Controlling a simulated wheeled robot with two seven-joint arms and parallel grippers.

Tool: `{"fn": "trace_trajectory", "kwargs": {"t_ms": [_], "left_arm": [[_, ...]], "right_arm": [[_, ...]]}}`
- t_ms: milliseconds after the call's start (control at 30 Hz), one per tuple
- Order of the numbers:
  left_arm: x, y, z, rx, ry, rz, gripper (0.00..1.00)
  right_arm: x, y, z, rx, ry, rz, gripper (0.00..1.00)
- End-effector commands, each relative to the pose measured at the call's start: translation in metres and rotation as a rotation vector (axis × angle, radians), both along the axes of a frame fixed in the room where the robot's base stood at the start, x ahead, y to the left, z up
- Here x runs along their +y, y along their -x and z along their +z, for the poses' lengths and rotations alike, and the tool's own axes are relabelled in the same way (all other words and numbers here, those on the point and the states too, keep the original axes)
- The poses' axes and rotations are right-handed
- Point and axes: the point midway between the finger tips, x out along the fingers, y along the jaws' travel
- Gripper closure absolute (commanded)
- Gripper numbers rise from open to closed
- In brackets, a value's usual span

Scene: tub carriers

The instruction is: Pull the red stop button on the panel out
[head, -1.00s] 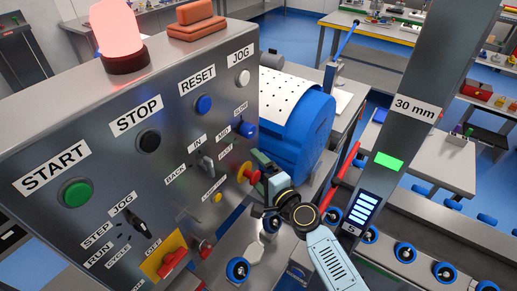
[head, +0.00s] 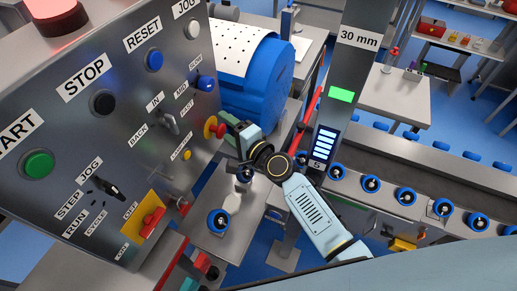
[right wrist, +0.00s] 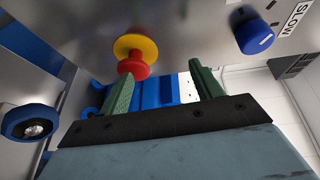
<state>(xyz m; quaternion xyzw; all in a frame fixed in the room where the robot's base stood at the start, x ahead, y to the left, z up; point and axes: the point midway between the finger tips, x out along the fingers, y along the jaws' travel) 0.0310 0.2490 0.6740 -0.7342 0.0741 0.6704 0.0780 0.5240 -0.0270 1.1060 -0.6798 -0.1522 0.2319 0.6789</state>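The red stop button (head: 211,127) is a red mushroom head on a yellow round base, on the right edge of the grey control panel (head: 60,130). In the right wrist view the red head (right wrist: 134,68) and yellow base (right wrist: 133,44) lie beyond the left green finger, not between the fingers. My right gripper (head: 231,137) is just right of the button in the head view. Its two green fingers (right wrist: 165,78) are apart with nothing between them. A gap to the button seems to show; exact depth is unclear. My left gripper is not in view.
Close to the button are a blue knob (head: 205,83) and a small yellow button (head: 187,155). A red switch on a yellow plate (head: 138,226) is below left. A blue drum (head: 262,92) stands behind the gripper. A grey post (head: 350,80) and roller conveyor are to the right.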

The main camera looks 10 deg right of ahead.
Motion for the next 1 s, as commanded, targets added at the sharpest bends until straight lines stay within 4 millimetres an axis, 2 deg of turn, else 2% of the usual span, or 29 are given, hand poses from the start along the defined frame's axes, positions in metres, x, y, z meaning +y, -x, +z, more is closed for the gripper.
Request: {"fn": "trace_trajectory", "kwargs": {"t_ms": [1000], "left_arm": [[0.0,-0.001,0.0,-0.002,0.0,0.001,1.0]], "right_arm": [[-0.039,0.063,-0.006,0.007,0.009,0.002,0.35]]}}
